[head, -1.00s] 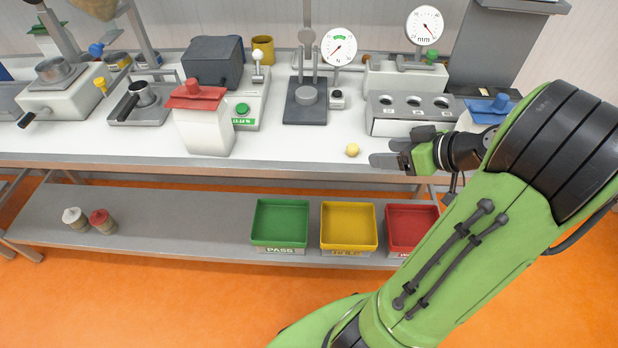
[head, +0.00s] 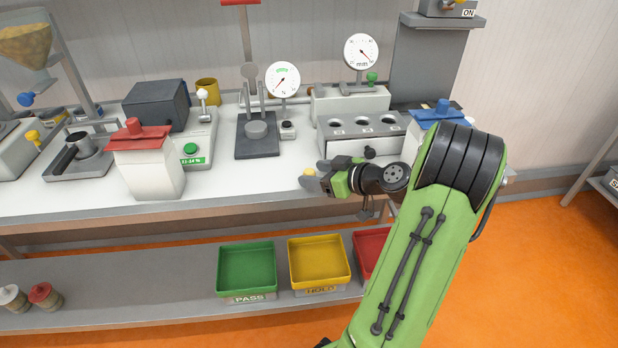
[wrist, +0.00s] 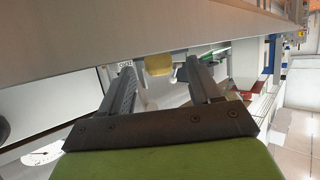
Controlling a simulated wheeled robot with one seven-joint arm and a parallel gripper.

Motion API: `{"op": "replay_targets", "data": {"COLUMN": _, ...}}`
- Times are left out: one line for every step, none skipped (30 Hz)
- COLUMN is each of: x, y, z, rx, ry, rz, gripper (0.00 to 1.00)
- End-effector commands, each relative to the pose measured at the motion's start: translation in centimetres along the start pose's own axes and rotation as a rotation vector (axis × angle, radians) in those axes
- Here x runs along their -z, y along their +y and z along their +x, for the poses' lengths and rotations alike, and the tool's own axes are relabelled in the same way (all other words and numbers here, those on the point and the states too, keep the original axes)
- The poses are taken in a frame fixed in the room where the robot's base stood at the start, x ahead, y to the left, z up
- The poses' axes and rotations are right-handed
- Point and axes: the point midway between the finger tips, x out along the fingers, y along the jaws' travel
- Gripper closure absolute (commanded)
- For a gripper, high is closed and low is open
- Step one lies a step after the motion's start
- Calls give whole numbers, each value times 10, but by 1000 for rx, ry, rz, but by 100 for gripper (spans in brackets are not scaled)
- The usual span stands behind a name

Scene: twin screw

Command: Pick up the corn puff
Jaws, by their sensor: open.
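The corn puff (head: 309,172) is a small yellow lump on the white bench top, near the front edge. In the head view my gripper (head: 312,180) is right at it, with the fingers pointing left and partly covering the puff. In the wrist view the corn puff (wrist: 158,64) shows between and just beyond the tips of my two grey fingers (wrist: 158,80). The fingers are apart with a gap between them. I cannot tell whether either finger touches the puff.
A white block with three round holes (head: 362,150) stands behind my gripper. A white container with a red lid (head: 150,175) is to the left, a dial stand (head: 257,140) behind. Green (head: 247,268) and yellow (head: 319,262) trays sit on the lower shelf.

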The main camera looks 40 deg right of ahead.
Motion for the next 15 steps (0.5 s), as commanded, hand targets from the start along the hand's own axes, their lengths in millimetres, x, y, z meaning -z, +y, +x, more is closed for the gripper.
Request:
{"op": "replay_targets", "data": {"x": -2, "y": -1, "z": 8, "rx": 2, "ry": 0, "rz": 0, "gripper": 37}}
{"op": "replay_targets", "data": {"x": -2, "y": 0, "z": 11, "rx": 1, "ry": -1, "rz": 0, "gripper": 37}}
{"op": "replay_targets", "data": {"x": -1, "y": 0, "z": 13, "rx": 0, "ry": -1, "rz": 0, "gripper": 37}}
{"op": "replay_targets", "data": {"x": -1, "y": 0, "z": 14, "rx": 0, "ry": 0, "rz": 0, "gripper": 37}}
{"op": "replay_targets", "data": {"x": 0, "y": 0, "z": 14, "rx": -1, "ry": 0, "rz": 0, "gripper": 37}}
{"op": "replay_targets", "data": {"x": 0, "y": 0, "z": 14, "rx": -2, "ry": 0, "rz": 0, "gripper": 37}}
{"op": "replay_targets", "data": {"x": 0, "y": 0, "z": 14, "rx": -2, "ry": 0, "rz": 0, "gripper": 37}}
{"op": "replay_targets", "data": {"x": 0, "y": 0, "z": 13, "rx": -1, "ry": 0, "rz": 0, "gripper": 37}}
{"op": "replay_targets", "data": {"x": 0, "y": 0, "z": 13, "rx": -1, "ry": 0, "rz": 0, "gripper": 37}}
{"op": "replay_targets", "data": {"x": 0, "y": 0, "z": 13, "rx": -1, "ry": 0, "rz": 0, "gripper": 42}}
{"op": "replay_targets", "data": {"x": 0, "y": 0, "z": 13, "rx": -1, "ry": -1, "rz": 0, "gripper": 46}}
{"op": "replay_targets", "data": {"x": 0, "y": 0, "z": 13, "rx": -1, "ry": -1, "rz": 0, "gripper": 53}}
{"op": "replay_targets", "data": {"x": 0, "y": 0, "z": 13, "rx": -1, "ry": -1, "rz": 0, "gripper": 57}}
{"op": "replay_targets", "data": {"x": 0, "y": 0, "z": 13, "rx": -1, "ry": -1, "rz": 0, "gripper": 62}}
{"op": "replay_targets", "data": {"x": 0, "y": 0, "z": 13, "rx": -1, "ry": -1, "rz": 1, "gripper": 68}}
